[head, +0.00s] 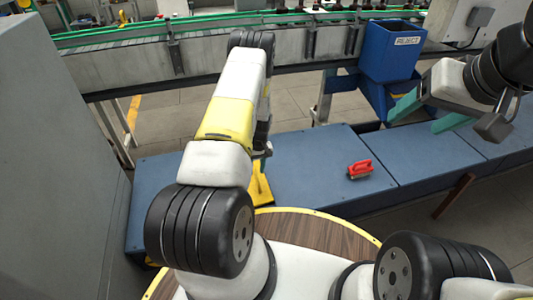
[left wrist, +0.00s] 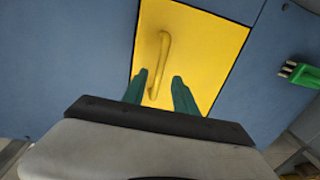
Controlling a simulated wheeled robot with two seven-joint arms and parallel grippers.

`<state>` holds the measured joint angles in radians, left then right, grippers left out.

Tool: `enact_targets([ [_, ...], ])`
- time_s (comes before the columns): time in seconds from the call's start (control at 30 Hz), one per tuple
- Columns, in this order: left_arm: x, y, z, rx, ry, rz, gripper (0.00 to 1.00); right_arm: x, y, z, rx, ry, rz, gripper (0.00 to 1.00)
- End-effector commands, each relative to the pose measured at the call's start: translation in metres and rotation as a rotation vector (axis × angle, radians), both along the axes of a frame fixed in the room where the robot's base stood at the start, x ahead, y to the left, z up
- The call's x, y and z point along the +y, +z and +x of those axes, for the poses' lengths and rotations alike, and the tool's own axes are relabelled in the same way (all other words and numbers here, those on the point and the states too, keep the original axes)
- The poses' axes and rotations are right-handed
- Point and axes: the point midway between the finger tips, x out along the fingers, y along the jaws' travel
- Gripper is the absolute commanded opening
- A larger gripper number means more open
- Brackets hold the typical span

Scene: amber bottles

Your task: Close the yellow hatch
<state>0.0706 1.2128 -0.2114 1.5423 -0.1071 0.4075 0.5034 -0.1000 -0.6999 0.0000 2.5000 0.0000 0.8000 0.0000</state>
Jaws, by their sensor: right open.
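The yellow hatch (left wrist: 205,50) is a flat square panel with a bar handle (left wrist: 164,50), set among blue panels in the left wrist view. A dark line runs along its right edge; I cannot tell whether it is fully flush. In the head view only a piece of the hatch (head: 261,187) shows beside my left arm. My left gripper (left wrist: 160,76) has its green fingers apart, on either side of the handle's near end; contact is unclear. My right gripper (head: 413,125) is open and empty at the upper right.
A red brush (head: 360,170) lies on the blue bench (head: 310,155). A green brush (left wrist: 305,74) shows at the right of the left wrist view. A blue reject bin (head: 392,50) hangs by the conveyor (head: 210,55). A grey cabinet (head: 50,170) stands at the left.

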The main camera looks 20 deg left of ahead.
Motion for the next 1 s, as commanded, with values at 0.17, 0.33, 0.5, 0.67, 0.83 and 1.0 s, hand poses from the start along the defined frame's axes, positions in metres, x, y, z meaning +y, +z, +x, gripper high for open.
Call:
enact_targets([
  [0.17,0.002,-0.024,-0.002,0.002,0.000,0.000,0.34,0.000,0.000,0.000,0.000,0.000,0.000,0.68],
  [0.33,0.002,-0.031,-0.001,0.000,0.001,0.001,0.34,0.000,0.000,0.000,0.000,0.000,0.000,0.68],
  [0.5,0.002,-0.031,-0.001,0.000,0.001,0.001,0.34,0.000,0.000,0.000,0.000,0.000,0.000,0.68],
  [0.67,0.002,-0.031,-0.001,0.000,0.001,0.001,0.13,0.000,0.000,0.000,0.000,0.000,0.000,0.68],
  [0.83,0.002,-0.031,-0.002,0.000,0.001,0.001,0.00,0.000,0.000,0.000,0.000,0.000,0.000,0.68],
  [1.0,0.003,-0.031,-0.002,0.002,0.001,0.001,0.00,0.000,0.000,0.000,0.000,0.000,0.000,0.68],
])
